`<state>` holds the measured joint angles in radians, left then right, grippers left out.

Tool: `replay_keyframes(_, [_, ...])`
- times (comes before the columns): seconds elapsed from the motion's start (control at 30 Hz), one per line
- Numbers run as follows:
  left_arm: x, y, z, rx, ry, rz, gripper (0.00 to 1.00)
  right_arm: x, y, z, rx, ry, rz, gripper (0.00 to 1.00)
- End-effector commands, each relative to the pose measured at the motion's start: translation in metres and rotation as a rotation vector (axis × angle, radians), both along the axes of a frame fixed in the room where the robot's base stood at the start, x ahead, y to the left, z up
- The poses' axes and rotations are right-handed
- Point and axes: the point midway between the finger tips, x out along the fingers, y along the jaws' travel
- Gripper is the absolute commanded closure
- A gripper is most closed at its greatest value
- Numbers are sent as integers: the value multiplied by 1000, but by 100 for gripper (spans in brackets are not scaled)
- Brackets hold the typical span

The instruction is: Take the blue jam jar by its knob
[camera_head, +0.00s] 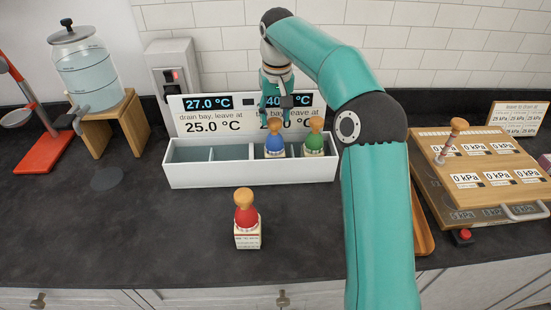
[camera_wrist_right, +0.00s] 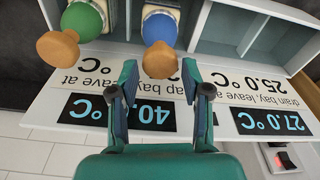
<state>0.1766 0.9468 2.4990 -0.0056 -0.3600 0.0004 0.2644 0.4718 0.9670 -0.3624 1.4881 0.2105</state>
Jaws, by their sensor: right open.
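The blue jam jar (camera_head: 274,142) stands upright in a compartment of the white bay tray (camera_head: 250,174). Its round wooden knob (camera_head: 275,126) is on top. In the right wrist view, the blue jar (camera_wrist_right: 160,25) and its knob (camera_wrist_right: 160,60) lie between the lines of my two fingers, near the fingertips. My right gripper (camera_head: 277,110) is open, just above and behind the knob, with no clear contact. It also shows in the right wrist view (camera_wrist_right: 160,72) with its fingers apart. My left gripper is not in view.
A green jar (camera_head: 314,140) stands close on the right of the blue one. A red jar (camera_head: 246,218) stands on the dark counter in front. The temperature display panel (camera_head: 218,116) rises behind the tray. The tray's left compartments are empty.

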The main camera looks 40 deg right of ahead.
Motion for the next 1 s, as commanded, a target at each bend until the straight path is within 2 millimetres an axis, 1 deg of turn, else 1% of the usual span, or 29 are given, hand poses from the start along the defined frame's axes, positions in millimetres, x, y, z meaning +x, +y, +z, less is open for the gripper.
replay_keyframes(0.17, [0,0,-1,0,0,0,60,2,0,-11,0,1,1,52])
replay_keyframes(0.4, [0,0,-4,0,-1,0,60,5,-2,-45,0,2,0,52])
replay_keyframes(0.5, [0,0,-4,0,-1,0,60,6,-2,-55,0,1,1,52])
replay_keyframes(0.6, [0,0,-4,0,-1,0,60,7,-3,-58,-1,-1,1,52])
replay_keyframes(0.77, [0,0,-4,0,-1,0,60,7,-3,-58,-1,-1,1,52])
replay_keyframes(0.8, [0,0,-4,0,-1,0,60,7,-3,-58,-1,-1,1,54])
replay_keyframes(0.87, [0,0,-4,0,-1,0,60,7,-3,-58,-1,-1,1,64])
replay_keyframes(1.0, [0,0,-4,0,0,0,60,7,-3,-58,-1,-1,1,87])
